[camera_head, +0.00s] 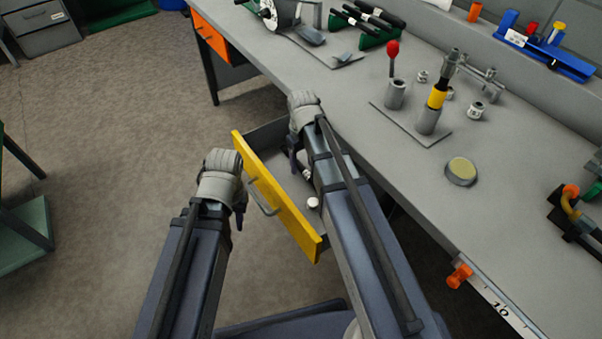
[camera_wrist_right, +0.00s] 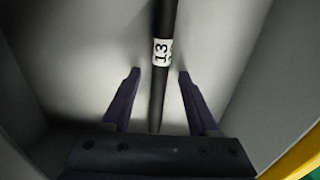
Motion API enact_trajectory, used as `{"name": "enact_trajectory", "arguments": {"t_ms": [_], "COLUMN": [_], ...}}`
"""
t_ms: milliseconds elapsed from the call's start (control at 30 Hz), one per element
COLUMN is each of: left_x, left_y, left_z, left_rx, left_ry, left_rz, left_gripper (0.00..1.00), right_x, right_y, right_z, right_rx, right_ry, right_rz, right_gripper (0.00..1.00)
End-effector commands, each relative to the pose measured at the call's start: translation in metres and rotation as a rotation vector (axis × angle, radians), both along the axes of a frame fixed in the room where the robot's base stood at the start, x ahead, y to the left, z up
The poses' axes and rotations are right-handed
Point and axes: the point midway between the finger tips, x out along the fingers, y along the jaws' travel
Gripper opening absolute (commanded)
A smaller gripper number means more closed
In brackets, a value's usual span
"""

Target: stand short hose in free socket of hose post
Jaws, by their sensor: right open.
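A thin black hose (camera_wrist_right: 167,18) with a white label reading 13 lies in the open drawer in the right wrist view. My right gripper (camera_wrist_right: 158,72) is open, with one finger on each side of the hose; I cannot tell if they touch it. In the head view this gripper (camera_head: 294,158) is over the drawer, mostly hidden by its own arm. What looks like the hose post (camera_head: 405,121) is a grey plate with two sockets on the bench. The front socket (camera_head: 427,122) holds a yellow-banded piece. A red-knobbed stem rises at the rear socket (camera_head: 395,97). My left gripper (camera_head: 240,212) is outside the drawer.
The drawer's yellow front (camera_head: 277,197) stands between my arms, its walls close around the right gripper. A white cap (camera_head: 313,203) shows inside. Metal fittings (camera_head: 477,110) and a round yellow-topped disc (camera_head: 461,171) stand near the post.

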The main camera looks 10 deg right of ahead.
Motion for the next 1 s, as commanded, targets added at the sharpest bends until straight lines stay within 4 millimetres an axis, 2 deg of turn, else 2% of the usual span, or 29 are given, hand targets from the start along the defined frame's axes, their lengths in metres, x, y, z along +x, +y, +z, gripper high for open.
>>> {"name": "enact_trajectory", "arguments": {"t_ms": [33,67,333,867,1000], "left_x": [0.0,0.0,0.0,0.0,0.0], "left_y": [0.0,0.0001,0.0,0.0,0.0], "left_z": [-0.0093,-0.0102,-0.0085,-0.0086,-0.0086], "left_rx": [0.0,0.0,0.0,0.0,0.0], "left_ry": [0.0,0.0,0.0,0.0,0.0], "left_rz": [0.0,0.0,0.0,0.0,0.0], "left_gripper": [0.27,0.27,0.27,0.27,0.27], "right_x": [0.0,0.0001,0.0,0.0,0.0], "right_y": [0.0,-0.0001,-0.0001,-0.0001,-0.0001], "right_z": [-0.0092,-0.0102,-0.0085,-0.0085,-0.0085], "right_rx": [0.0,0.0,0.0,0.0,0.0], "right_ry": [0.0,0.0,0.0,0.0,0.0], "right_rz": [0.0,0.0,0.0,0.0,0.0], "right_gripper": [0.6,0.6,0.59,0.0,0.0]}}
